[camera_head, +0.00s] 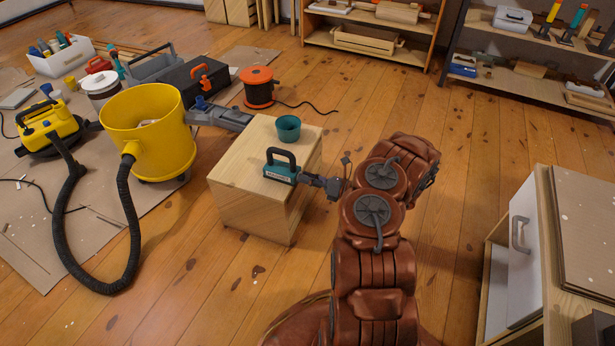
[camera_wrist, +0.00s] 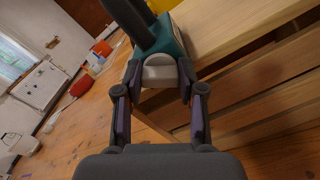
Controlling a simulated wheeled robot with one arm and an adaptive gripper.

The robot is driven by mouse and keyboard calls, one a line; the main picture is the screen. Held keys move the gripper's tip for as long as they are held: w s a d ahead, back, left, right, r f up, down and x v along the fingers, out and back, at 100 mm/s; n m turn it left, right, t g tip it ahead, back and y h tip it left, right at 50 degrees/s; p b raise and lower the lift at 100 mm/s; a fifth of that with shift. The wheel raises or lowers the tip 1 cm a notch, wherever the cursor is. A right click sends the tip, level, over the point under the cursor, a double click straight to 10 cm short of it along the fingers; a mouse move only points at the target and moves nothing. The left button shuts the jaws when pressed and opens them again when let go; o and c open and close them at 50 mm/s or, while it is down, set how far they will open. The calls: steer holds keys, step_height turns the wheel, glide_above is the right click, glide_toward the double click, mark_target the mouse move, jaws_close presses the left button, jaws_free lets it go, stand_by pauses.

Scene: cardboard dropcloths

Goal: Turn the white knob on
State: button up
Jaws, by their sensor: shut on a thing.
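A teal device (camera_head: 279,173) with a dark arched handle lies on top of a pale wooden box (camera_head: 247,212). In the wrist view the teal device (camera_wrist: 173,42) has a white rounded knob (camera_wrist: 160,74) on the end facing me. My gripper (camera_wrist: 159,80) has one finger on each side of the knob and is shut on it. In the head view my gripper (camera_head: 305,179) reaches the device's right end from the right. The knob is too small or hidden to make out there.
A teal cup (camera_head: 289,128) stands on the box behind the device. A yellow bucket (camera_head: 150,130) with a black hose is on the left. The floor between is clear.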

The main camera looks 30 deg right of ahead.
steer(key=m, duration=1.1)
steer(key=shift+d+f, duration=0.1)
steer(key=shift+f, duration=0.05)
stand_by(0.3)
steer(key=o, duration=1.2)
steer(key=shift+c, duration=0.2)
steer(key=v, duration=1.2)
steer(key=shift+w, duration=0.1)
